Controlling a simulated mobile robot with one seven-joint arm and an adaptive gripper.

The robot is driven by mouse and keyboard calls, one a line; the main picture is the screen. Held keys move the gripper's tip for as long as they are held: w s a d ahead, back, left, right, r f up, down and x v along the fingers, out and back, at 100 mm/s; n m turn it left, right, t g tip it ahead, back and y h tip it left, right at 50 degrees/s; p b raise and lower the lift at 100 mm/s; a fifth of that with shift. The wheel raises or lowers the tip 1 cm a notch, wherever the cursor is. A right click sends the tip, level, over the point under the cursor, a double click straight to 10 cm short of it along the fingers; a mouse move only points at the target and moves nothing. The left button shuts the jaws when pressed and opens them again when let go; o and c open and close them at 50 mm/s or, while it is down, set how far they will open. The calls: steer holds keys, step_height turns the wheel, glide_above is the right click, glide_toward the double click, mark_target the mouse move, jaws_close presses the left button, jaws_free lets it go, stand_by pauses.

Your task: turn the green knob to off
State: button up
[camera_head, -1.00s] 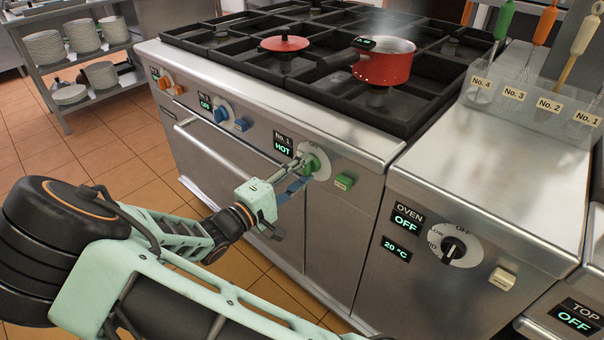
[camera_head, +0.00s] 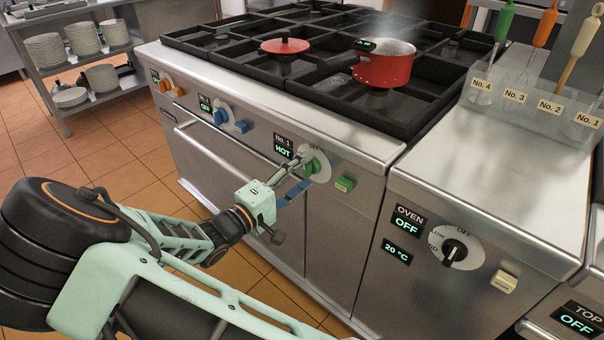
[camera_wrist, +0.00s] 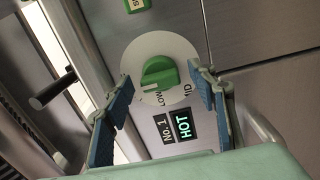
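The green knob (camera_head: 312,166) sits on a round white dial on the stove's front panel, beside a display reading "No. 1 HOT" (camera_head: 284,148). In the wrist view the green knob (camera_wrist: 159,74) lies ahead, with "LOW" and "MID" visible on the dial (camera_wrist: 146,55). My gripper (camera_head: 296,178) is in front of the knob. In the wrist view my gripper (camera_wrist: 160,85) is open, with one blue-padded finger on each side of the knob and visible gaps between. The "OFF" mark is hidden or unreadable in the wrist view.
A green button (camera_head: 344,184) is right of the knob. A red pot (camera_head: 384,66) and a red lidded pan (camera_head: 285,44) are on the stove top. The oven's black knob (camera_head: 454,251) is further right. A handle bar (camera_head: 215,150) runs along the front.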

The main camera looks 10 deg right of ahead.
steer(key=v, duration=1.2)
stand_by(0.3)
